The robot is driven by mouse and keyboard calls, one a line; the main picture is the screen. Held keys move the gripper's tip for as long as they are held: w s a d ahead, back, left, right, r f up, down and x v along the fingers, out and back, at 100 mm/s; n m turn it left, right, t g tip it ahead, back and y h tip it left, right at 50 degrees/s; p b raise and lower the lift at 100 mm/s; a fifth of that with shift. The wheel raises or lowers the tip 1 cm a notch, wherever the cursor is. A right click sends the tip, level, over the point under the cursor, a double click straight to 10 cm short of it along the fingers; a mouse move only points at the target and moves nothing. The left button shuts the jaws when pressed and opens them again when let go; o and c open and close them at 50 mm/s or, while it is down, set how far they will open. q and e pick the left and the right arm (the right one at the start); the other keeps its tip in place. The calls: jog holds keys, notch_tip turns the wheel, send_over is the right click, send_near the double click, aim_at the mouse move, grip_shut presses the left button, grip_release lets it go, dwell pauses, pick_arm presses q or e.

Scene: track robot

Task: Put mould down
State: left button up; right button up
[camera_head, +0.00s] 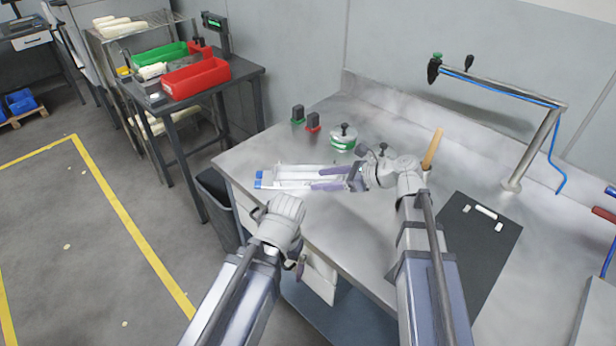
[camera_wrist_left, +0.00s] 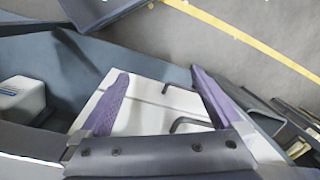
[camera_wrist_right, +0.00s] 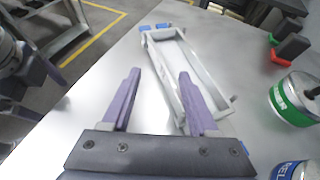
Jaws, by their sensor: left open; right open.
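The mould, a long pale metal frame with blue ends, lies flat on the steel bench in the head view (camera_head: 290,170) and runs away from me in the right wrist view (camera_wrist_right: 158,46). My right gripper (camera_head: 328,178) is open at the mould's near end. In the right wrist view its purple fingers (camera_wrist_right: 158,75) are apart; the right finger overlaps the mould's side, and I cannot tell whether they touch. My left gripper (camera_wrist_left: 160,75) is open and empty by the bench's front edge, low beside white drawers; its fingers are mostly hidden in the head view.
A green-banded can (camera_head: 343,142) and red and green small blocks (camera_head: 312,122) stand behind the mould. A wooden handle (camera_head: 433,148) and a black mat (camera_head: 482,240) are to the right. Bare steel (camera_head: 345,225) lies in front.

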aim_at(301, 182)
jog(key=shift+x, duration=1)
jog(key=b+x, duration=0.2)
jog(key=x, duration=0.2)
jog(key=shift+a+f+b, duration=0.15)
jog(key=shift+a+b, duration=0.05)
jog(key=shift+b, duration=0.1)
jog(key=shift+w+a+f, duration=0.1)
jog(key=shift+a, duration=0.25)
jog(key=shift+c, duration=0.3)
grip_shut()
